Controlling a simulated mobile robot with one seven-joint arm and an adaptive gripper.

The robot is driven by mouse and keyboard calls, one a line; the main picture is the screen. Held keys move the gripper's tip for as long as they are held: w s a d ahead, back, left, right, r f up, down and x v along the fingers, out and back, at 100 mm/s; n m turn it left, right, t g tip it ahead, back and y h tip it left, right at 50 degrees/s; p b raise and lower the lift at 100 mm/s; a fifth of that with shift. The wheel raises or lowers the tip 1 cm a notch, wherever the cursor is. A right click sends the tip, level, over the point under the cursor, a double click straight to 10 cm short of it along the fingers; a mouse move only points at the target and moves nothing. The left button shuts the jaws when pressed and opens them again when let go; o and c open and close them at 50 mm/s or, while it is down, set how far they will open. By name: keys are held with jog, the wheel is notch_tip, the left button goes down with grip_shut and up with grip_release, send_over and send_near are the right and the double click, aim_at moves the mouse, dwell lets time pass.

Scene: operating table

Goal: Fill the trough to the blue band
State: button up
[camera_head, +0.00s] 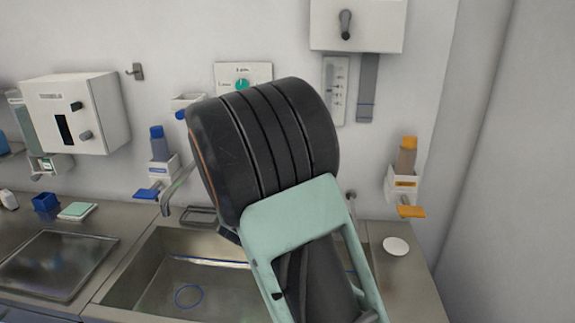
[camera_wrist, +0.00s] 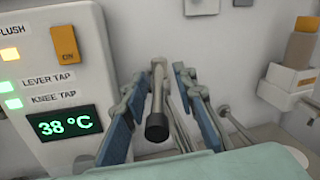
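The steel trough (camera_head: 150,270) is at the lower middle of the head view, partly hidden by my arm. A blue band (camera_head: 205,262) runs along its back inner wall. A blue ring (camera_head: 188,297) shows low inside it; I cannot tell a water level. A curved spout (camera_head: 176,190) stands at its back left. In the wrist view my gripper (camera_wrist: 160,78) is open, its blue-padded fingers on either side of a metal lever with a dark end (camera_wrist: 156,127). Gaps show beside the lever. My arm hides the gripper in the head view.
A white control panel (camera_wrist: 75,85) left of my gripper has an orange ON switch, lit LEVER TAP and KNEE TAP lamps and reads 38 °C. Dispensers with blue (camera_head: 157,145) and orange (camera_head: 407,155) tops flank the trough. A white disc (camera_head: 396,246) lies on the right counter.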

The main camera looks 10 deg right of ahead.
jog(key=shift+a+f, duration=0.1)
jog(key=v, duration=1.2)
jog(key=shift+c, duration=0.4)
